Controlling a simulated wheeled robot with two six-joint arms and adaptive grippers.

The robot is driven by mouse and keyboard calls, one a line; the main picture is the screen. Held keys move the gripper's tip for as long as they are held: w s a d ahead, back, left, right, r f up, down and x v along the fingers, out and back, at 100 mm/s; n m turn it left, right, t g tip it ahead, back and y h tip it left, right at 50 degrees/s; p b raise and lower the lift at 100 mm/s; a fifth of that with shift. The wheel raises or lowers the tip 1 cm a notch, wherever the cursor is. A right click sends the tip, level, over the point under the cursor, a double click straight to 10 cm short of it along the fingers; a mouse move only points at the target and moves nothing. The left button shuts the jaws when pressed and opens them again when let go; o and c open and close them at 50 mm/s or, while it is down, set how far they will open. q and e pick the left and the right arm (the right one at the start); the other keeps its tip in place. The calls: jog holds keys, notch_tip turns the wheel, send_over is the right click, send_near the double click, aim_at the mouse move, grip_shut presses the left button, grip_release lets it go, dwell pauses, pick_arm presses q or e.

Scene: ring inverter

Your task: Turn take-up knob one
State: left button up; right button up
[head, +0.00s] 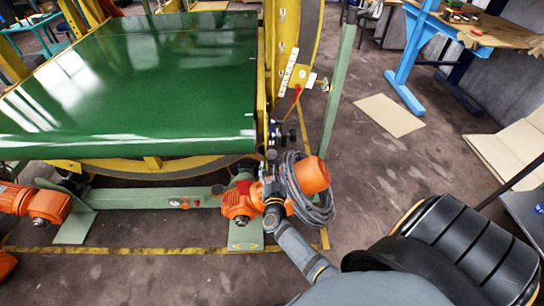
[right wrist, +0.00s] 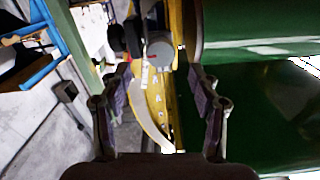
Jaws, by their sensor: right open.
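A round grey knob (right wrist: 160,48), which I take to be take-up knob one, shows in the right wrist view on the yellow frame, beside the green belt. My right gripper (right wrist: 159,78) is open, with one finger on each side of the view. The knob lies beyond the fingertips, roughly between them and a little high in the picture. Nothing is held. In the head view my right gripper (head: 277,140) is small and dark at the belt's near right corner, where it and my wrist make the knob hard to pick out. My left gripper is not in view.
The green belt (head: 150,85) fills the left. A red lever (head: 297,98) and a white scale (head: 289,68) sit on the yellow frame. A green post (head: 338,95) stands to its right. An orange motor (head: 40,204) is at lower left. Open floor lies right.

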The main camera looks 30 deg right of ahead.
aim_at(272, 156)
jog(key=b+x, duration=0.1)
jog(key=x, duration=0.6)
jog(key=shift+a, duration=0.1)
jog(key=c, duration=1.2)
jog(key=shift+m, duration=0.3)
